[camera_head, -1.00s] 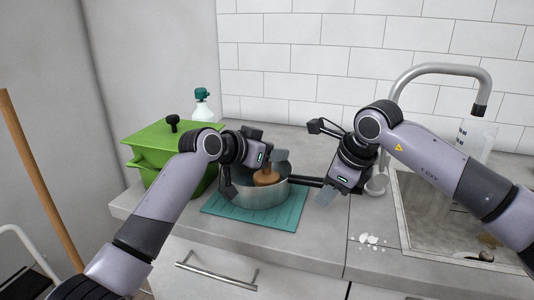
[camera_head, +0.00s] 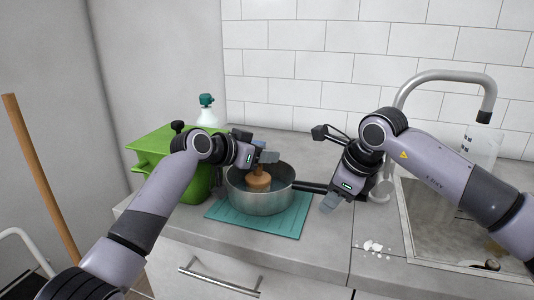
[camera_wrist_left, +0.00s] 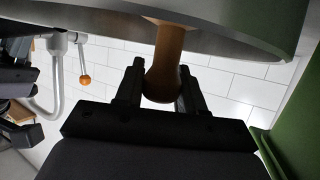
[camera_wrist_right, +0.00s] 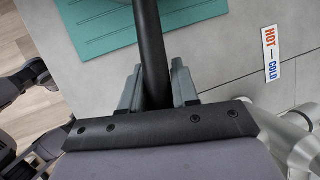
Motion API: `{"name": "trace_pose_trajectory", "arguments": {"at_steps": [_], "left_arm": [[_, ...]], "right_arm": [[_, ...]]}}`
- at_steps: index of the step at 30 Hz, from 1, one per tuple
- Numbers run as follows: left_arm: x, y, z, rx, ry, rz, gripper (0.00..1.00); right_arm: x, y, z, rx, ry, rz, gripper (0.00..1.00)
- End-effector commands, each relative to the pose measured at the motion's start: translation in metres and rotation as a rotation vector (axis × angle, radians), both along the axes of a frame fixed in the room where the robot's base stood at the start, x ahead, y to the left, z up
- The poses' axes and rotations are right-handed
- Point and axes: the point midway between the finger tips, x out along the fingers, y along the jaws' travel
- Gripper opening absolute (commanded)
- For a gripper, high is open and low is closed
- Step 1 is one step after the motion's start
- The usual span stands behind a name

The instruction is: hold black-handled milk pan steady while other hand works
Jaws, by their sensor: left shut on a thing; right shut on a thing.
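The milk pan (camera_head: 262,202) is a grey metal pot standing upright on a teal ribbed mat (camera_head: 285,222). Its long black handle (camera_head: 310,187) points right; it runs between the fingers in the right wrist view (camera_wrist_right: 151,50). My right gripper (camera_wrist_right: 158,88) is shut on the handle, beyond the mat's right edge. My left gripper (camera_head: 265,158) is above the pan, shut on a brown wooden tool (camera_head: 258,181) whose lower part is inside the pan. The wooden grip shows between the fingers in the left wrist view (camera_wrist_left: 164,75). The pan's inside bottom is mostly hidden.
A sink (camera_head: 430,230) and tap (camera_head: 440,78) are at right. White crumbs (camera_head: 372,246) lie on the counter's front part.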

Motion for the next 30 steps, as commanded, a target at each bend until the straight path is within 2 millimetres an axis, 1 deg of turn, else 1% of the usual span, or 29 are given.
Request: {"name": "trace_pose_trajectory", "arguments": {"at_steps": [3,6,16,22,30], "left_arm": [[-0.008,0.009,-0.001,0.001,0.0,0.001,0.0],[-0.012,0.013,-0.001,0.001,0.0,0.001,0.0],[-0.021,0.017,0.0,0.001,0.002,0.0,0.0],[-0.017,0.013,0.0,0.001,0.002,0.0,0.0],[-0.002,-0.003,0.001,0.0,0.002,-0.001,0.0]], "right_arm": [[0.0,0.0,0.001,0.002,-0.003,0.0,0.0],[0.0,0.0,0.001,0.002,-0.003,0.0,0.0],[0.0,0.0,0.001,0.002,-0.003,0.0,0.0],[0.0,0.0,0.001,0.002,-0.003,0.0,0.0],[0.0,0.0,0.001,0.002,-0.003,0.0,0.0]]}}
